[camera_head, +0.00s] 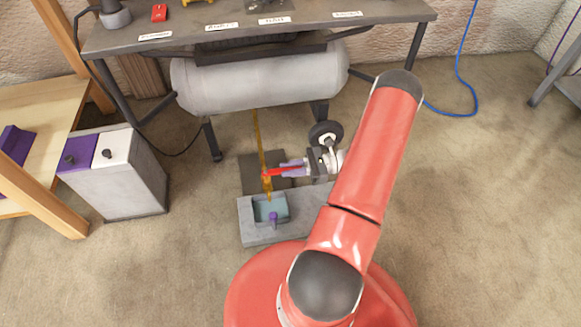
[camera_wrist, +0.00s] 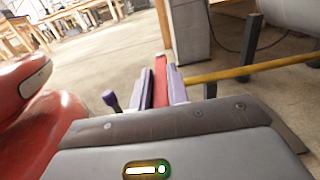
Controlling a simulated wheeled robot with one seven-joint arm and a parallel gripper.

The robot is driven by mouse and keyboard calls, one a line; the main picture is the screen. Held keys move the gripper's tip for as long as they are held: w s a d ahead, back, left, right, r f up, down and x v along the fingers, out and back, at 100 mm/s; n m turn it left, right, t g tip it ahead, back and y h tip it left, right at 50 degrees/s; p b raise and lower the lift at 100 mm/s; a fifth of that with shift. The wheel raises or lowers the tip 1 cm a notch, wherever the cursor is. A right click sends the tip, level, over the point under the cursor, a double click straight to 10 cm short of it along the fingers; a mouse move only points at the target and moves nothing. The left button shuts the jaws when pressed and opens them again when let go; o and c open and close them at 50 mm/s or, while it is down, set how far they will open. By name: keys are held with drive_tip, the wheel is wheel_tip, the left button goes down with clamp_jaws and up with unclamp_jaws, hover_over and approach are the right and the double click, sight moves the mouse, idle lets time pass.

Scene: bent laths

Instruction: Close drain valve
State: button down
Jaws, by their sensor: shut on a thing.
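A yellow drain pipe (camera_head: 258,140) runs down from under the grey tank (camera_head: 262,82) to a light grey block with a basin. The red valve lever (camera_head: 272,174) sits at its lower part and points right, roughly crosswise to the pipe. My gripper (camera_head: 285,169) reaches in from the right, shut on the lever. In the wrist view the red lever (camera_wrist: 160,78) lies between the two purple-grey fingers of my gripper (camera_wrist: 163,80), and the yellow pipe (camera_wrist: 245,70) shows to the right. The valve body is partly hidden.
The basin block (camera_head: 250,232) with a purple-knobbed peg (camera_head: 273,218) stands below the pipe. A workbench (camera_head: 385,12) overhangs the tank. A grey cabinet (camera_head: 125,180) stands left beside a wooden bench (camera_head: 60,85).

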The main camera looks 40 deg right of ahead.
drive_tip(key=shift+w+d, duration=0.1)
drive_tip(key=shift+w, duration=0.05)
idle(0.4)
drive_tip(key=c, duration=1.3)
unclamp_jaws()
drive_tip(key=shift+c, duration=0.2)
drive_tip(key=v, duration=0.7)
drive_tip(key=shift+d, duration=0.4)
